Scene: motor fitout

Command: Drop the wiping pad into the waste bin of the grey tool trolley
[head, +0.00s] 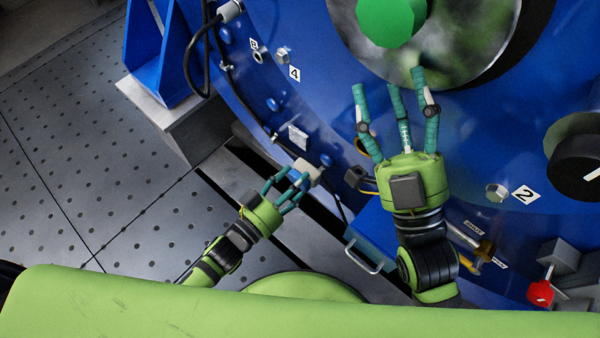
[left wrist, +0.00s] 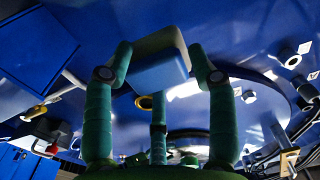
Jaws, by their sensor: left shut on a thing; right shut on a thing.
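The wiping pad, a small block with a pale side and a blue side, is in my left gripper (head: 290,182). In the head view the pad (head: 308,171) shows pale at the fingertips, in front of the blue motor housing. The left wrist view shows the pad (left wrist: 158,68) between the green fingers, its blue face towards the camera. My right gripper (head: 392,88) is at the lower edge of a shiny round plate (head: 425,45). Its fingers look spread around a thing that I cannot make out. I see no grey tool trolley or waste bin.
The large blue motor housing (head: 300,100) fills the middle and right. A blue box with a metal handle (head: 365,256) is between my arms. A red knob (head: 540,293) is at lower right. Perforated grey floor (head: 90,150) is open at left.

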